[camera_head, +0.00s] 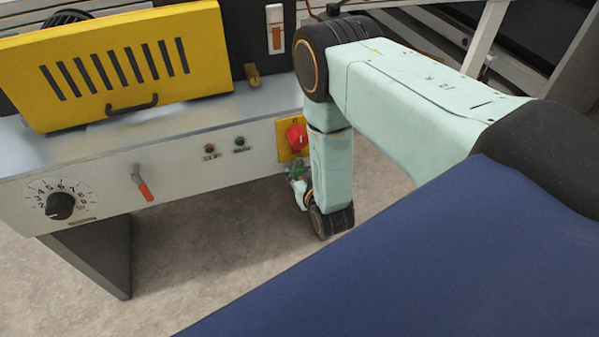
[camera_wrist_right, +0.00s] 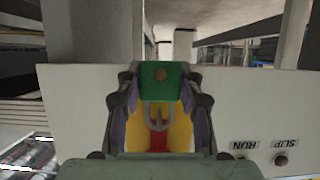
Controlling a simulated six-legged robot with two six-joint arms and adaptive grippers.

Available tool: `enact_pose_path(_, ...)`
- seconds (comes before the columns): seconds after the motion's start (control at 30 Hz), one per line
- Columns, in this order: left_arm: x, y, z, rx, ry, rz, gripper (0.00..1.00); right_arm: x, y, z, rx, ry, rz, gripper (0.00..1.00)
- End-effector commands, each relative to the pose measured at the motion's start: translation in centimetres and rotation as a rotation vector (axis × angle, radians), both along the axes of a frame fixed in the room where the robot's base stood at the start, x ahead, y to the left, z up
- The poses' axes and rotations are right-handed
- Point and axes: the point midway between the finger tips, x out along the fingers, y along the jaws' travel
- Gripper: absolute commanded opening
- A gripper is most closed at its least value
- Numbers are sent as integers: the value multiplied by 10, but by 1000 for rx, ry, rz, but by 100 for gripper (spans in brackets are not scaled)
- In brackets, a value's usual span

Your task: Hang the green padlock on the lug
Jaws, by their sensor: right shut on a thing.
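My right gripper (camera_head: 297,181) is just below the red rotary switch (camera_head: 296,137) and its yellow plate (camera_head: 283,149), at the right end of the machine's front panel. In the right wrist view, the right gripper (camera_wrist_right: 160,85) is shut on the green padlock (camera_wrist_right: 160,83), with a finger on each side of its body. The grey shackle (camera_wrist_right: 158,118) points toward the yellow plate. Only a little of the padlock shows in the head view (camera_head: 296,172), partly hidden by the gripper. I cannot make out the lug or whether the shackle touches it. My left gripper is not in view.
The white front panel (camera_head: 185,162) carries a black dial (camera_head: 61,205), a red-handled lever (camera_head: 142,184) and two small buttons. A yellow slotted guard (camera_head: 130,65) stands on top. The floor (camera_head: 230,240) before the panel is clear.

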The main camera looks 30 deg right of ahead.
Motion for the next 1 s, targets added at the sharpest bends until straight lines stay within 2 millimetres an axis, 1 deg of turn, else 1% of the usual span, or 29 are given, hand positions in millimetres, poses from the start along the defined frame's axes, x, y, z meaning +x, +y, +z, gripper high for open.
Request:
enact_pose_path(0.03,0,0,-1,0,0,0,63,11,-2,6,-2,-23,-1,2)
enact_pose_path(0.23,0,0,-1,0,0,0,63,11,-2,6,-2,-24,-1,2)
enact_pose_path(0.27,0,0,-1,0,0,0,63,11,-2,6,-2,-24,-1,39)
enact_pose_path(0.53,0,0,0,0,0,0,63,11,-2,7,-3,-29,-1,62)
enact_pose_path(0.57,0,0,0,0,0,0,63,11,-2,7,-3,-29,-1,64)
enact_pose_path(1.0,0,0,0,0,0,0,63,9,-1,6,-3,-24,0,64)
